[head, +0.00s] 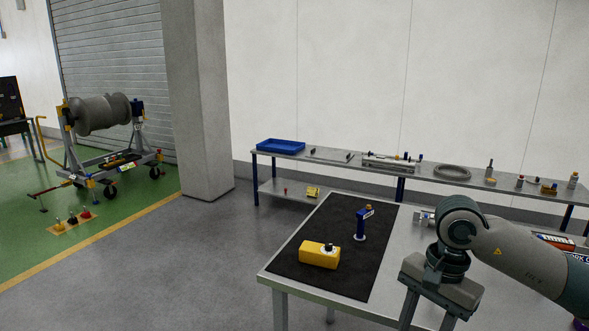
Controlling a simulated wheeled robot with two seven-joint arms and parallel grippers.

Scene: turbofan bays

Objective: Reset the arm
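My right arm comes in from the right over the near table (400,235). Its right gripper (428,317) points down, with its two fingers apart and nothing seen between them. The fingertips are at or past the bottom edge of the picture. My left gripper is not in view. On the black mat (318,233) at the table's left lies a yellow block-like item (320,258) with a dark and white fitting. Behind it stands a blue upright tool (360,225) on a light base. Both are left of the gripper and apart from it.
A small metal part (424,217) and a labelled box (553,240) lie near the arm. A long back bench (330,158) holds a blue tray (281,146), a grey ring (453,172) and several small items. A wheeled engine stand (100,165) and a pillar (200,100) stand left. Grey floor left of the table is clear.

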